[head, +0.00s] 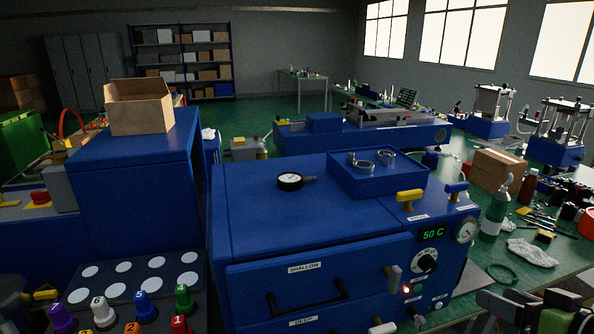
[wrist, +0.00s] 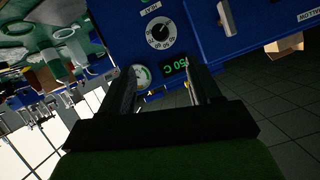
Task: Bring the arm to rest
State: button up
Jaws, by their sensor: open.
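My gripper (wrist: 162,82) is open in the wrist view, with its two dark fingers apart and nothing between them. Past the fingertips, that view shows the blue machine's front panel with a round dial (wrist: 161,32), a green 50 C display (wrist: 174,68) and a gauge (wrist: 141,77). In the head view, dark and green parts of my arm (head: 548,312) show at the lower right corner, to the right of the panel. The fingertips cannot be made out clearly there.
The blue machine (head: 300,215) fills the centre, with drawers labelled SHALLOW and DEEP. A gauge (head: 290,181) and a blue tray (head: 378,183) with metal rings sit on top. Coloured knobs (head: 142,303) stand lower left.

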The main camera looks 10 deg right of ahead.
jog(key=w+a+n+g+y+p, duration=0.1)
jog(key=w+a+g+p, duration=0.15)
jog(key=a, duration=0.65)
jog(key=w+a+n+g+p, duration=0.1)
jog(key=w+a+g, duration=0.3)
jog(key=a, duration=0.5)
jog(key=s+a+r+g+h+p, duration=0.1)
jog(key=s+a+r+h+p, duration=0.1)
jog(key=s+a, duration=0.7)
jog(key=s+r+p, duration=0.1)
jog(key=s+p, duration=0.1)
jog(key=shift+s+a, duration=0.2)
jog(key=shift+s, duration=0.1)
jog(key=shift+r, duration=0.1)
jog(key=shift+c, duration=0.4)
